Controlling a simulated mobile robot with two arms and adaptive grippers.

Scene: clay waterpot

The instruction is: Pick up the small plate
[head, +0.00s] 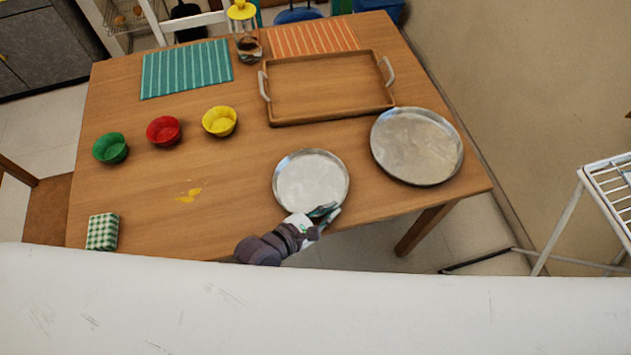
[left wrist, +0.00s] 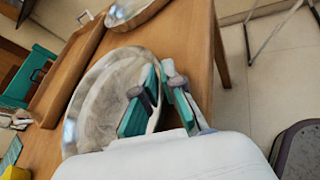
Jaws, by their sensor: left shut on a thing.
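The small plate (head: 310,180) is a round silver metal plate near the front edge of the wooden table. My left gripper (head: 325,212) is at its front right rim and is shut on that rim. In the left wrist view the green-padded fingers of the left gripper (left wrist: 158,98) are on either side of the rim of the small plate (left wrist: 98,105). I cannot tell whether the plate is lifted off the table. A larger silver plate (head: 417,146) lies to its right. My right gripper is not in view.
A wooden tray (head: 330,88) with two handles lies behind the small plate. Yellow (head: 219,121), red (head: 163,130) and green (head: 110,148) bowls stand at the left. A checkered block (head: 102,231) is at the front left. A white rack (head: 610,190) stands right of the table.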

